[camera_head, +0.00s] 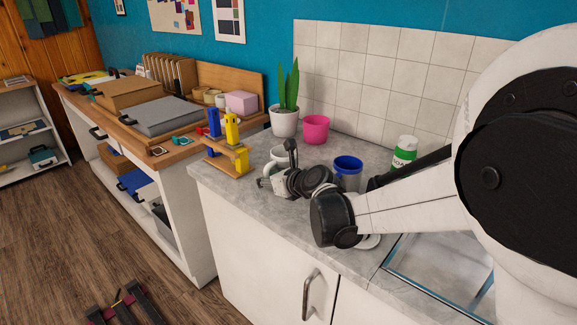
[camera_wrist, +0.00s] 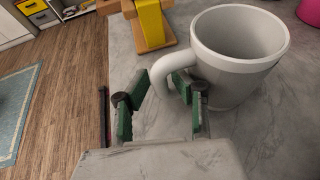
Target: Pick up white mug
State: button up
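The white mug (camera_wrist: 232,60) stands upright on the grey counter in the wrist view, its handle pointing left toward my gripper. My gripper (camera_wrist: 162,88) is open, with green-padded fingers on either side of the mug's handle. The right finger overlaps the mug's side near the handle; I cannot tell whether it touches. In the head view the mug (camera_head: 277,154) is partly hidden behind my gripper (camera_head: 268,178), which is low over the counter at its front left.
A blue cup (camera_head: 347,173), a pink pot (camera_head: 315,129), a potted plant (camera_head: 285,122) and a green-white can (camera_head: 404,151) stand on the counter (camera_head: 232,182). A wooden stand with yellow and blue parts (camera_head: 232,158) is left of the mug. The sink (camera_head: 432,270) is at right.

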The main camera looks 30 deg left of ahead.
grip_shut()
jog(key=shift+r, duration=0.15)
